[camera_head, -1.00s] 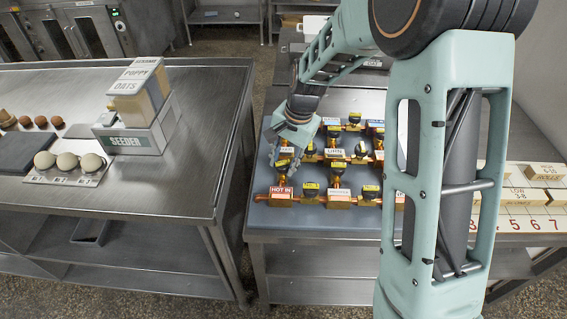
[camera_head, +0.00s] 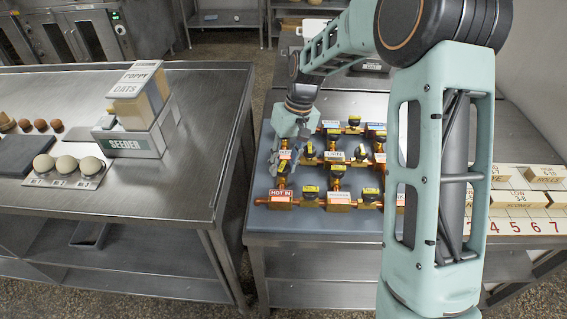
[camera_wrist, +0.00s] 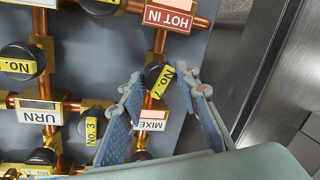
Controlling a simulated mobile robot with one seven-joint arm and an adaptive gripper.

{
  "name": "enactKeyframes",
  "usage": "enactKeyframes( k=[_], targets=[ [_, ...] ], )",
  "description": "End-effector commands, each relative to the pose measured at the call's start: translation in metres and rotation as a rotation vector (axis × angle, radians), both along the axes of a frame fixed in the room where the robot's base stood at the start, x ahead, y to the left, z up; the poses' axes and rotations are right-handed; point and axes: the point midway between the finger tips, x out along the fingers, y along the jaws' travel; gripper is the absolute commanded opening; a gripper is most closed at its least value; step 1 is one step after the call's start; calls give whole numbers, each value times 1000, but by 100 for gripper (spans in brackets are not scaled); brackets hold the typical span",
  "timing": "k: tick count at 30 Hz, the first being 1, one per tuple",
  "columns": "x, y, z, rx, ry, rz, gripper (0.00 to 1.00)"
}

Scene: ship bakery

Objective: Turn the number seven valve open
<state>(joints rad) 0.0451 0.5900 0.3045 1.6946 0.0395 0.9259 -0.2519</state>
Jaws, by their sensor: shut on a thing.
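The number seven valve (camera_wrist: 153,72) has a black knob with a yellow "No. 7" tag, seen in the wrist view on a copper pipe between the HOT IN and MIXER plates. My gripper (camera_wrist: 160,80) has one finger on each side of this knob and is shut on it. The tag is tilted steeply in this view. In the head view my gripper (camera_head: 284,165) is at the left side of the valve board, above the HOT IN plate (camera_head: 281,195). Its fingers partly hide the knob there.
Several other black-knobbed valves stand close by, including No. 3 (camera_wrist: 90,125) beside the URN plate (camera_wrist: 38,117). The dark board (camera_head: 262,215) lies on a steel table.

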Motion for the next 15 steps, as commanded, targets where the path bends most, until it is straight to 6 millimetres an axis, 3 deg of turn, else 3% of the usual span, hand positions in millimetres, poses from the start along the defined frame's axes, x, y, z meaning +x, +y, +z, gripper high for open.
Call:
enactKeyframes(
  k=[15],
  targets=[
    [2, 0, 0, -2, 0, 289, 6]
  ],
)
